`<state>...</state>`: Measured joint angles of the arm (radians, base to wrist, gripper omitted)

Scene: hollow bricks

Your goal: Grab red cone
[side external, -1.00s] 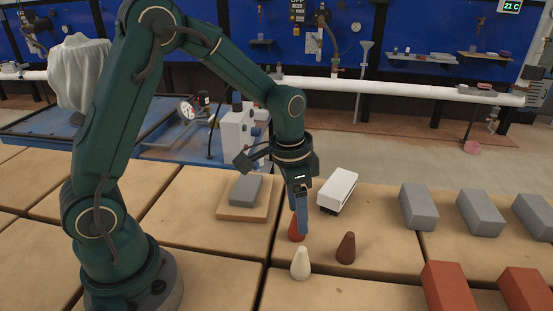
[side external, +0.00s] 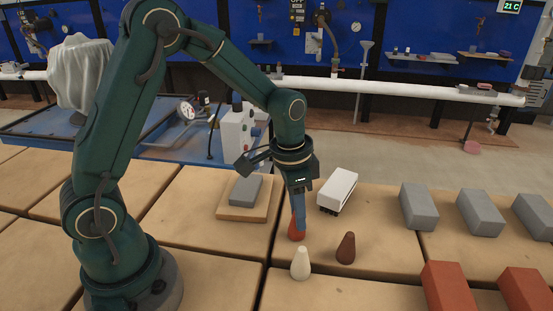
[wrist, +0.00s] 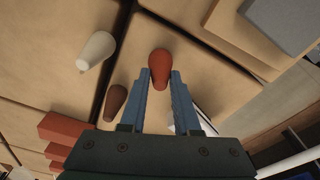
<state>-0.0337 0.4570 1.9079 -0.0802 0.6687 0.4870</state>
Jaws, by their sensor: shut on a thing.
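The red cone (side external: 294,230) stands on the tan table top (side external: 215,252) in the side external view, partly hidden by my gripper (side external: 298,226). In the wrist view the red cone (wrist: 160,66) sits between the tips of my two blue fingers (wrist: 161,76). My gripper is shut on the cone, pointing down, with the cone at table height. A cream cone (side external: 300,264) stands in front of it, and a dark brown cone (side external: 346,248) stands to its right, both apart from the fingers.
A white box-like block (side external: 338,188) lies close behind to the right. A grey brick (side external: 245,189) rests on a wooden board (side external: 228,212) to the left. Several grey bricks (side external: 419,206) and red bricks (side external: 445,288) stand on the right. Dark gaps divide the table top.

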